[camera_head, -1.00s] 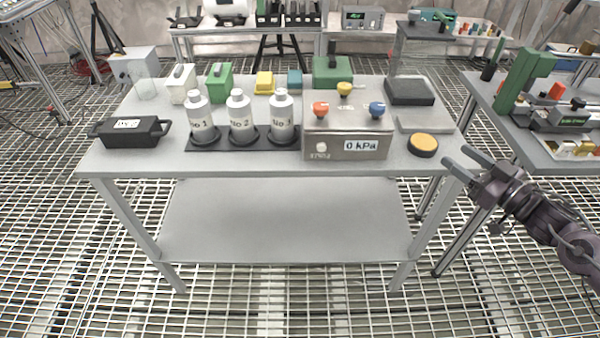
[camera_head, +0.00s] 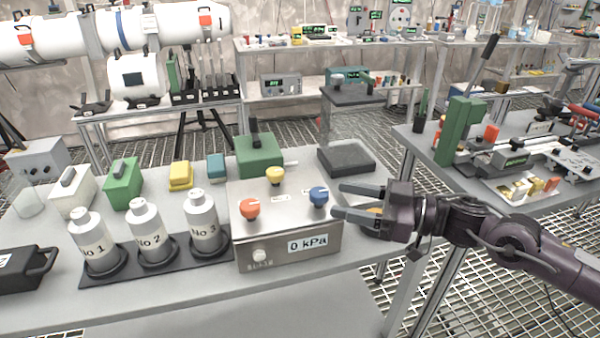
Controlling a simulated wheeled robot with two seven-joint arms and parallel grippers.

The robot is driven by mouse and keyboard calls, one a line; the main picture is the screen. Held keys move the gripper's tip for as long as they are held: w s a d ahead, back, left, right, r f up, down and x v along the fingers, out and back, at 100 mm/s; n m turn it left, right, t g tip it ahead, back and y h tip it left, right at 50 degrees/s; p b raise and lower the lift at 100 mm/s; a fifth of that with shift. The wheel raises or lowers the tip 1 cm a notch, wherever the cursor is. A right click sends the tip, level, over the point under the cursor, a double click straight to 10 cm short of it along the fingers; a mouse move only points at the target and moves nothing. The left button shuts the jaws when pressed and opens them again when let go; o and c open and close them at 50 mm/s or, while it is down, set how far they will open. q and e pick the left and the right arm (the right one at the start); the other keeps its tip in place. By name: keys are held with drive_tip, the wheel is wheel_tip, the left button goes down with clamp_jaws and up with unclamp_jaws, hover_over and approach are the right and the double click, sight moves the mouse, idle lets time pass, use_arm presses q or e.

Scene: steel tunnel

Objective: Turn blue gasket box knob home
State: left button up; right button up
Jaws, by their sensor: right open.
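The gasket box (camera_head: 290,252) is a steel case on the table with a "0 kPa" label on its front. On its top are an orange knob (camera_head: 249,208), a yellow knob (camera_head: 275,175) and a blue knob (camera_head: 318,196). My right gripper (camera_head: 338,200) comes in from the right. It is open, with its fingertips just right of the blue knob. Whether they touch it I cannot tell. A yellow-topped black disc (camera_head: 374,211) is partly hidden behind the gripper. My left gripper is not in view.
Bottles No 1 (camera_head: 95,245), No 2 (camera_head: 148,235) and No 3 (camera_head: 202,222) stand left of the box. A green box with a black lever (camera_head: 260,155) is behind it. A second table (camera_head: 420,140) stands at the right.

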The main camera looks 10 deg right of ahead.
sight(315, 190)
drive_tip(key=b+x, duration=0.1)
drive_tip(key=x, duration=0.1)
drive_tip(key=shift+w+a+r, duration=0.1)
drive_tip(key=shift+w+a, duration=0.05)
drive_tip(key=shift+w, duration=0.2)
drive_tip(key=shift+w+a+r, duration=0.1)
drive_tip(key=shift+w+a, duration=0.1)
drive_tip(key=shift+a, duration=0.1)
drive_tip(key=x, duration=0.3)
drive_tip(key=shift+a, duration=0.2)
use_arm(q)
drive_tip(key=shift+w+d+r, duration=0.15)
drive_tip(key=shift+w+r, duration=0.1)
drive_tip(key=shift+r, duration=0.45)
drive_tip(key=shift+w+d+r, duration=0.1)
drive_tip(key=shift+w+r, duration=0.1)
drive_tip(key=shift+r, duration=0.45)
use_arm(e)
drive_tip(key=shift+w+a, duration=0.35)
drive_tip(key=shift+a, duration=0.2)
drive_tip(key=c, duration=1)
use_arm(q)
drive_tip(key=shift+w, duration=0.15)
